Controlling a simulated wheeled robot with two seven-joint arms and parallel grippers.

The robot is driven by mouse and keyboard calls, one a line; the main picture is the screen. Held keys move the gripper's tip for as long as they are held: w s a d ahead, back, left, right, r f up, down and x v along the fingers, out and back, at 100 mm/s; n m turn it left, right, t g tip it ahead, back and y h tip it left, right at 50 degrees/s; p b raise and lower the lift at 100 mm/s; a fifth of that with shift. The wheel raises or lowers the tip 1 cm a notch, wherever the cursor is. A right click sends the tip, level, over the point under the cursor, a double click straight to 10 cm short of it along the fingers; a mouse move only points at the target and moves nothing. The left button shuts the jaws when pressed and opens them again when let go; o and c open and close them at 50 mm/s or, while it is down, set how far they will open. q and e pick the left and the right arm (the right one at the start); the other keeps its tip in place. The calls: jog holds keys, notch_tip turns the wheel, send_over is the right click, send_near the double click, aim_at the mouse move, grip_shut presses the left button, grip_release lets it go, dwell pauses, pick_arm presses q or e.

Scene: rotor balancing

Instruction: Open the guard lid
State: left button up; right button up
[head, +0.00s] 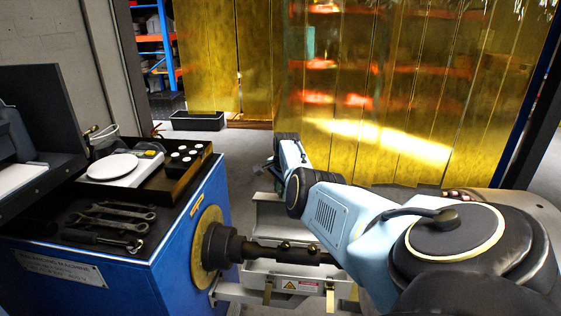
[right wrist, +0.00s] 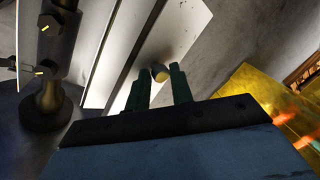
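The guard lid (head: 272,213) is a pale grey metal panel behind the dark rotor shaft (head: 285,252) of the blue balancing machine (head: 170,262). My right arm crosses it and hides part of it. My right gripper (head: 277,168) is at the panel. My left gripper is not in view.
Wrenches (head: 112,220) lie on the machine top at left, beside a dark tray (head: 178,180) with a white round scale (head: 113,167). A yellow strip curtain (head: 370,90) hangs behind. A black bin (head: 198,121) stands on the floor.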

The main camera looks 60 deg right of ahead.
jog(key=shift+o, duration=0.2)
jog(key=shift+s+a+r+p, duration=0.1)
jog(key=shift+r+p, duration=0.2)
jog(key=shift+p, duration=0.05)
jog(key=p+v, duration=0.3)
jog(key=v, duration=0.2)
jog(key=shift+r, duration=0.1)
jog(key=p+v, duration=0.1)
jog(key=v, duration=0.6)
jog(key=shift+r, duration=0.3)
